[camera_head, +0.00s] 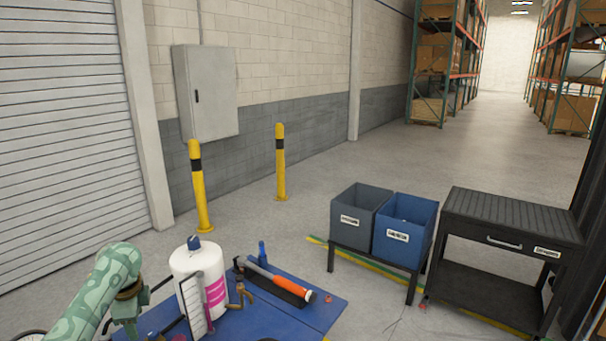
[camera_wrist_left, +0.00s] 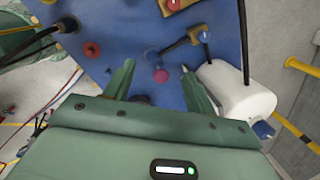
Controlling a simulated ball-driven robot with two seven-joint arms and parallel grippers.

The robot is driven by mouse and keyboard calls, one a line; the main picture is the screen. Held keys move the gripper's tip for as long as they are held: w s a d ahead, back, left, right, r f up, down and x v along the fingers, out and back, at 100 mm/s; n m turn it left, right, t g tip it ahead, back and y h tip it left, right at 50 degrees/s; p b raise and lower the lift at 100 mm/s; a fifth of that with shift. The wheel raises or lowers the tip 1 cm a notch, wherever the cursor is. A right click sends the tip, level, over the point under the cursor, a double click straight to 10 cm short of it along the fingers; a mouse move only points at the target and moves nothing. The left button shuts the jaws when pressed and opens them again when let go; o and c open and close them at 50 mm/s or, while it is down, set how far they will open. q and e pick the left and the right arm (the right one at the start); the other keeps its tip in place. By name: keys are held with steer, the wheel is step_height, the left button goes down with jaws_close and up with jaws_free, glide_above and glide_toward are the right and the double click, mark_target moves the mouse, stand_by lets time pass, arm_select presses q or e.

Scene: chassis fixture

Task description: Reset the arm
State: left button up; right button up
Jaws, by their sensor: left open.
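My left arm (camera_head: 98,290), patterned green, comes in at the lower left of the head view, beside the blue work surface. My left gripper (camera_wrist_left: 160,78) shows in the left wrist view with its two green fingers apart, and I see nothing held between them. It is over the blue surface (camera_wrist_left: 120,20), where a pink round part (camera_wrist_left: 161,75) and a red knob (camera_wrist_left: 92,49) show near the fingers. My right gripper is not in view.
A white cylinder (camera_head: 187,262) stands close to my left arm, with an orange-handled tool (camera_head: 294,287) to its right. Grey (camera_head: 350,225) and blue (camera_head: 403,240) bins and a black cart (camera_head: 510,215) stand farther right. Yellow posts (camera_head: 200,190) stand behind; open floor lies beyond.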

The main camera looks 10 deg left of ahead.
arm_select(q)
steer(key=s+d+f+t+y, duration=0.2)
steer(key=s+d+f, duration=0.7)
steer(key=s+d, duration=0.15)
steer(key=s+d+r+n+t, duration=0.2)
steer(key=s+d+r+n, duration=0.15)
steer(key=s, duration=0.45)
steer(key=s+d+r+n+t, duration=0.2)
steer(key=s+d+r, duration=0.25)
steer(key=s, duration=0.35)
steer(key=s+d+f+g+h+b, duration=0.15)
steer(key=f+b, duration=0.45)
steer(key=f, duration=1.2)
steer(key=s+d+f+g+h+b, duration=0.15)
steer(key=f+b, duration=0.35)
steer(key=f, duration=1.3)
steer(key=s+f+n+g+b, duration=0.1)
steer(key=s+f+b, duration=0.4)
steer(key=s+f, duration=0.5)
steer(key=s+f+n+g+b, duration=0.2)
steer(key=s+f+b, duration=0.4)
steer(key=s+f, duration=0.5)
step_height(320, 180, down, 7)
steer(key=shift+d+h, duration=0.3)
steer(key=shift+h, duration=0.1)
steer(key=shift+n, duration=0.25)
